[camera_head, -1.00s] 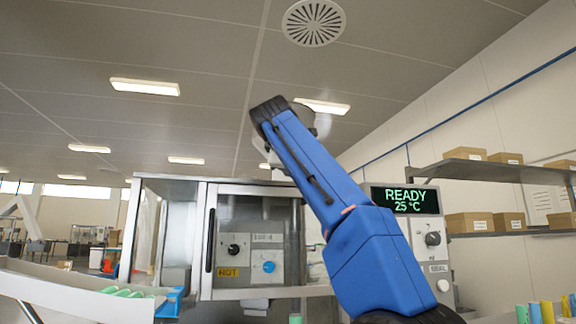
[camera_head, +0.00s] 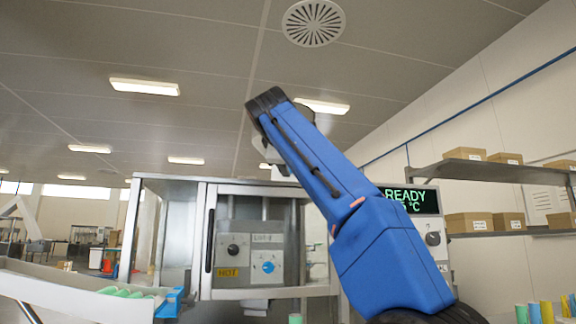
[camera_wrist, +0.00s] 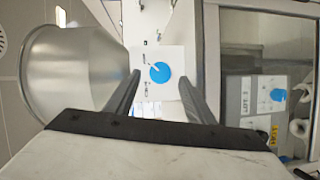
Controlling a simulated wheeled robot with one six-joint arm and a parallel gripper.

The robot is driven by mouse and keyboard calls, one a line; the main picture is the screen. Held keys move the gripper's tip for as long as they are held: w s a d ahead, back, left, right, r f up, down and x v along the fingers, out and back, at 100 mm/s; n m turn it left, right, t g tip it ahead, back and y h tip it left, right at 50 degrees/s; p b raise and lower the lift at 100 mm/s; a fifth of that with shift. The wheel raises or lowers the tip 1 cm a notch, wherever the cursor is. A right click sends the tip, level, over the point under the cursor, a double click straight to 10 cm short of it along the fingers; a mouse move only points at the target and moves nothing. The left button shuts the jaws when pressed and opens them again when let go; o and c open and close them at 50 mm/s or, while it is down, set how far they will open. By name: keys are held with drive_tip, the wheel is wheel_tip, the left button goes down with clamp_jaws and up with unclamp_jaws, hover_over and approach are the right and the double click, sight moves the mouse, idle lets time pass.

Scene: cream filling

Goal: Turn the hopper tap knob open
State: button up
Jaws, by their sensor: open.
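In the wrist view, a round blue knob (camera_wrist: 160,72) with a pale pointer mark sits on a white plate (camera_wrist: 173,55) with small dark markings. My gripper (camera_wrist: 159,82) is open, with one dark finger on each side of the knob in the picture. I see no contact; how far the knob lies beyond the tips is hard to tell. A large steel hopper (camera_wrist: 80,70) fills the left of the wrist view. In the head view my blue arm is raised, and the gripper and this knob are not visible.
In the head view, a cabinet with a window shows a second blue knob (camera_head: 268,267) and a yellow HOT label (camera_head: 228,273). A READY display (camera_head: 408,197) is partly behind my arm. Shelves with boxes (camera_head: 470,222) stand at right, a white tray (camera_head: 75,292) at left.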

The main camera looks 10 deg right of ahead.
drive_tip(key=v, duration=1.4)
drive_tip(key=shift+s+a, duration=0.1)
drive_tip(key=shift+s, duration=0.1)
